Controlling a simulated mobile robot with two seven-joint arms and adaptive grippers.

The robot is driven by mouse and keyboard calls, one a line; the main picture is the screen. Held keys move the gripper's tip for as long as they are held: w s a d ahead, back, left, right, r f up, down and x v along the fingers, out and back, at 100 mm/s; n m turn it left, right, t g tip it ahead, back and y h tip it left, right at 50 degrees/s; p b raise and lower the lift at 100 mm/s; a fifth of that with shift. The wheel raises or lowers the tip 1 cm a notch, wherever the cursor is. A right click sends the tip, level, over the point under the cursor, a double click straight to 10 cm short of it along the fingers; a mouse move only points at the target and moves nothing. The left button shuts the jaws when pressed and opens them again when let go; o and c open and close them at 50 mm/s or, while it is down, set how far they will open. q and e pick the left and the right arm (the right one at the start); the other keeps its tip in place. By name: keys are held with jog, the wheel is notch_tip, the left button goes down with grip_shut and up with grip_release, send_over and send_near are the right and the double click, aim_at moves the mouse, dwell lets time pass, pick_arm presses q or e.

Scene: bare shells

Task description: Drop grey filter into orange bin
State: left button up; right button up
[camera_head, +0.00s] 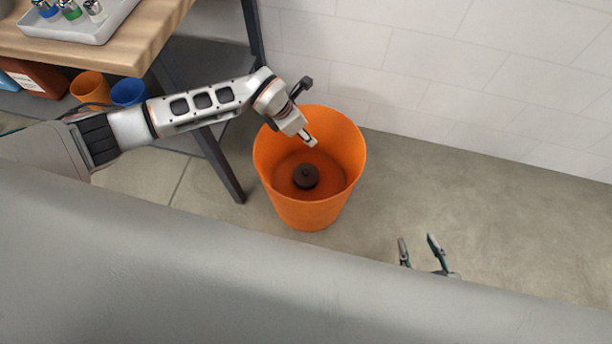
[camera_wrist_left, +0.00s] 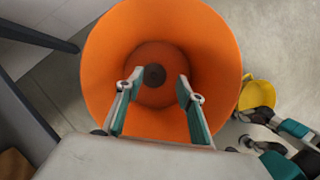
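The orange bin (camera_head: 335,205) stands on the floor near the wall, and its open mouth fills much of the left wrist view (camera_wrist_left: 215,50). A dark, round, knobbed object (camera_head: 306,177), which looks to be the filter, rests on the bin's bottom; it also shows in the left wrist view (camera_wrist_left: 154,75). My left gripper (camera_head: 308,138) reaches over the bin's mouth, pointing down. In the left wrist view its fingers (camera_wrist_left: 158,92) are apart with nothing held between them. My right gripper (camera_head: 420,250) is right of the bin, its fingers apart and empty.
A wooden-topped table (camera_head: 100,50) with dark legs stands at the left, carrying a grey tray (camera_head: 75,30) of small bottles. Orange (camera_head: 91,88) and blue (camera_head: 129,92) cups sit beneath. A yellow object (camera_wrist_left: 257,93) lies right of the bin.

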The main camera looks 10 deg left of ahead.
pick_arm(q)
jog(key=s+a+r, duration=0.3)
jog(key=s+a, duration=0.6)
jog(key=shift+s+a+r, duration=0.3)
jog(key=shift+r, duration=0.1)
